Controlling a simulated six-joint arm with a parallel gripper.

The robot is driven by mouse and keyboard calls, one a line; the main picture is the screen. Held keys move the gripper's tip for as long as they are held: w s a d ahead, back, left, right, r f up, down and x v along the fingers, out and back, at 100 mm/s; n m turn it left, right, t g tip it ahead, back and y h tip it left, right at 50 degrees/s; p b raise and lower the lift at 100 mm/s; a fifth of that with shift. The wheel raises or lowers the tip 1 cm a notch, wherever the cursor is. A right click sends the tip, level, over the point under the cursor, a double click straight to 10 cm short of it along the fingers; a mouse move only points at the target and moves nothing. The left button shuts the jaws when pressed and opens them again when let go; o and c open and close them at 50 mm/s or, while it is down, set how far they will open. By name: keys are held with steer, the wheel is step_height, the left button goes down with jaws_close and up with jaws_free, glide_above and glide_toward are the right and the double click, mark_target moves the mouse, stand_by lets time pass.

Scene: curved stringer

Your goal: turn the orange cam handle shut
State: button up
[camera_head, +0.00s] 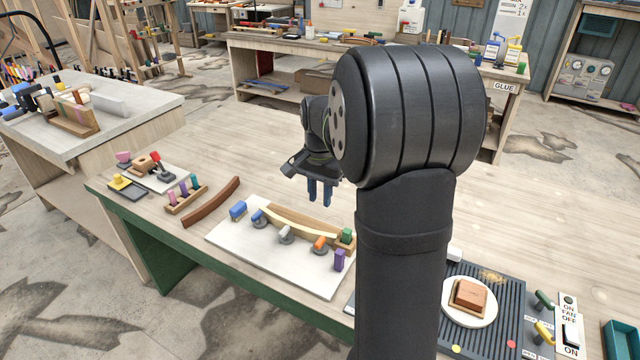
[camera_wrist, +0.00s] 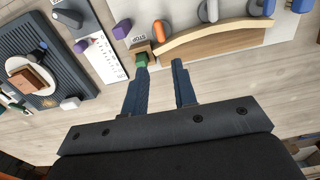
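The orange cam handle (camera_head: 320,243) sits on a dark round base on the white board (camera_head: 240,246), in front of a curved wooden form and pale strip (camera_head: 300,224). It also shows at the top of the wrist view (camera_wrist: 160,30), beside the curved wood. My gripper (camera_head: 320,203) hangs above the table, behind the board and apart from the handle. In the wrist view my gripper (camera_wrist: 160,66) has its two dark blue fingers spread, with nothing between them. Whether the orange cam presses on the strip is too small to tell.
A white cam handle (camera_head: 285,232) and a blue one (camera_head: 258,217) stand left of the orange one. A green-topped STOP block (camera_head: 346,237) and a purple block (camera_head: 339,260) stand right of it. A brown curved piece (camera_head: 211,202) lies left. The table behind is clear.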

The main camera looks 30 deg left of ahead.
mark_target(320, 240)
steer(key=shift+r, duration=1.55)
step_height(320, 240, down, 18)
steer(key=shift+r, duration=0.2)
